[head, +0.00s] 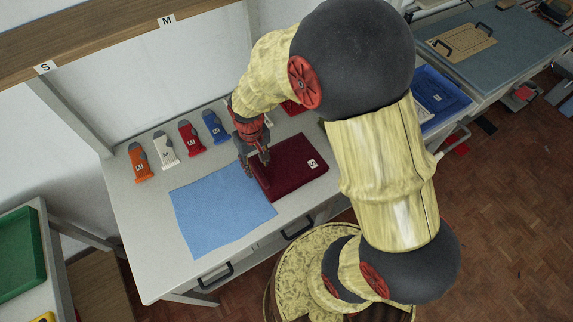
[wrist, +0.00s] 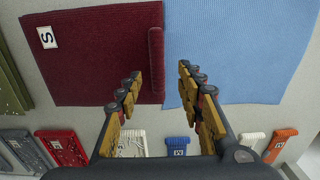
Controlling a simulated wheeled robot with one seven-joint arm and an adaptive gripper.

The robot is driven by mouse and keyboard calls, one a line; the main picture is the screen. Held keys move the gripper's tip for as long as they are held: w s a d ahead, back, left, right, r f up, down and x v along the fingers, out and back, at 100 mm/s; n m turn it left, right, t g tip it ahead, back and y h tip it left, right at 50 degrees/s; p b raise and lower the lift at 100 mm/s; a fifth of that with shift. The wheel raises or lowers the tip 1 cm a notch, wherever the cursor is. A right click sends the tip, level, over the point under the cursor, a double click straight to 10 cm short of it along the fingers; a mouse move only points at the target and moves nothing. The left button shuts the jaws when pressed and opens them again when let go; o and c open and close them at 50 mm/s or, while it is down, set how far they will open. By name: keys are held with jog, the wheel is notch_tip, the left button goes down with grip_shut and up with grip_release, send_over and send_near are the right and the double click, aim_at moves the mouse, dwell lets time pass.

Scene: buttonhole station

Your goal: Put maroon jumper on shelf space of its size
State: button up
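The maroon jumper (head: 297,165) lies folded flat on the white table, with a white tag marked S on it. In the wrist view the jumper (wrist: 95,70) fills the upper left, and a raised maroon strip runs along its right edge. My gripper (head: 256,168) is at the jumper's left edge in the head view. In the wrist view my gripper (wrist: 160,78) has its two fingers apart, with the end of the strip in line with the gap. I cannot tell whether they touch it. A wooden shelf board (head: 100,42) above carries labels S and M; its spaces are hidden.
A light blue cloth (head: 220,208) lies against the jumper's left side. A blue tray (head: 440,98) stands right, a green tray (head: 20,256) left.

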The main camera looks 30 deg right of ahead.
aim_at(259, 173)
jog(key=f, duration=0.4)
jog(key=shift+s+d+f+b, duration=0.1)
jog(key=shift+s+f+b, duration=0.15)
jog(key=shift+b, duration=0.15)
jog(key=shift+c, duration=0.9)
jog(key=c, duration=0.8)
grip_shut()
